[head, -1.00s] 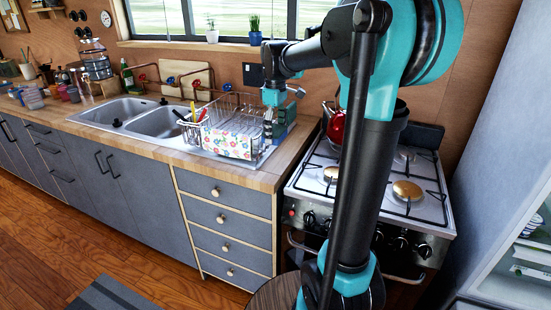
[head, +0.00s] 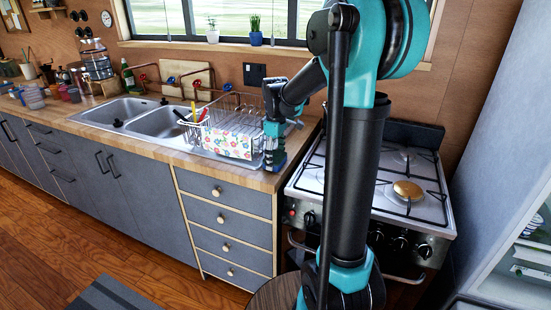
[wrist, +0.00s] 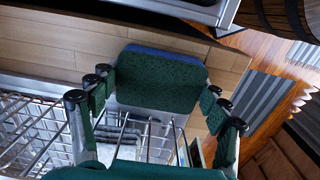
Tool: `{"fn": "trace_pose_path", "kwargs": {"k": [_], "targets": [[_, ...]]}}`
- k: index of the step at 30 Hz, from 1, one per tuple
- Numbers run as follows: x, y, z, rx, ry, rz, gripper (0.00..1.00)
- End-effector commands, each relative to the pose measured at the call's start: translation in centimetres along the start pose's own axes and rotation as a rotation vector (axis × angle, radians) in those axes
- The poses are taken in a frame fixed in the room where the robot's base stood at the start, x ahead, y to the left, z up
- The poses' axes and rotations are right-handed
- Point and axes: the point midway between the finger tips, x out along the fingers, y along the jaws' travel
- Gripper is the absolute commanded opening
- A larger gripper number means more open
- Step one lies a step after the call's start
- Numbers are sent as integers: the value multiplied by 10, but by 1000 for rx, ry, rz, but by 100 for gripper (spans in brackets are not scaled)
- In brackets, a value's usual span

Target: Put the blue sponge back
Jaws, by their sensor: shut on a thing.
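The blue sponge (head: 273,158) with a dark green face is at the end of my gripper (head: 273,135), at the right front corner of the dish rack. The wrist view shows the sponge (wrist: 160,80) between the fingertips of my gripper (wrist: 158,88), its green face toward the camera and a blue edge along the top. My gripper is shut on it. I cannot tell whether the sponge touches the rack or counter.
The wire dish rack (head: 247,118) stands beside the double sink (head: 165,122), with a floral cloth (head: 227,143) on its front. The wooden counter (head: 290,165) has a bare strip right of the rack. The gas stove (head: 410,195) stands to the right.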

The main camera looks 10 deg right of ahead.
Motion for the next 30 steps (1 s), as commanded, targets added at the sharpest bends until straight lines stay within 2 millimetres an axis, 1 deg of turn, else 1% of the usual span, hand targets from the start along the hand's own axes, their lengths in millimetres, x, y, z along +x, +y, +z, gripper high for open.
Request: {"fn": "trace_pose_path", "kwargs": {"k": [4,5,9,18,22,26,30], "targets": [[3,0,0,0,0,0,49],[3,0,0,0,0,0,80],[2,0,0,0,0,0,97],[2,0,0,0,0,0,97],[-3,0,0,0,0,0,97],[-20,0,0,0,0,0,97],[-49,0,0,0,0,0,97]]}}
